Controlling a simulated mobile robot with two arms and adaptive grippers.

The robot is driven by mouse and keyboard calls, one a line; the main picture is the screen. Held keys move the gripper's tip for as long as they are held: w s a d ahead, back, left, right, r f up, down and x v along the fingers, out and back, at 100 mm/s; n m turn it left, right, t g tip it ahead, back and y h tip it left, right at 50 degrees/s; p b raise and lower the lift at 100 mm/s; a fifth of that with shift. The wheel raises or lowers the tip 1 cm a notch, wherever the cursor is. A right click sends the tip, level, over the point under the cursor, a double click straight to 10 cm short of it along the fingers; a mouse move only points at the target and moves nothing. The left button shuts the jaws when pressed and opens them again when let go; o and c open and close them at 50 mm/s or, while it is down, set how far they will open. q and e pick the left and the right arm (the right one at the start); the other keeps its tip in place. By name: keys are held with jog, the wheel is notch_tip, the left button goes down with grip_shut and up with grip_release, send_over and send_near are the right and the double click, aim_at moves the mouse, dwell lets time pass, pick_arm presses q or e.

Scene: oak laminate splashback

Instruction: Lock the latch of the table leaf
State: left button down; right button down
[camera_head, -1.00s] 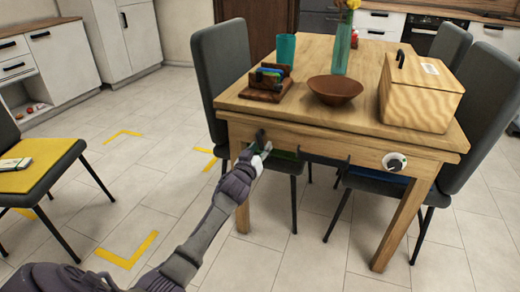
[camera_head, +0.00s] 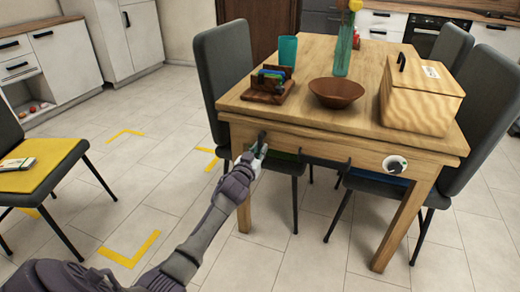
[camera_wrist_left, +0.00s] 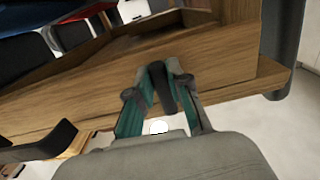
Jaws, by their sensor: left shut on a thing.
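The wooden table (camera_head: 310,133) has a black latch handle (camera_head: 262,137) on the left part of its front apron. In the left wrist view the black latch handle (camera_wrist_left: 160,86) stands between my two fingers, against the wood. My left gripper (camera_head: 257,152) is at the apron and shut on this handle. In the left wrist view my left gripper (camera_wrist_left: 160,100) shows teal-lined fingers on both sides of it. The handle's lower end and mount are partly hidden by the fingers. My right gripper is not in view.
A white round dial (camera_head: 395,164) and a dark hook (camera_head: 346,166) sit farther right on the apron. A brown bowl (camera_head: 336,92), wooden box (camera_head: 420,95) and dark organizer (camera_head: 268,86) stand on top. Grey chairs flank the table.

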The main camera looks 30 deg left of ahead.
pick_arm(q)
jog(key=c, duration=1.1)
grip_release()
jog(key=v, duration=1.2)
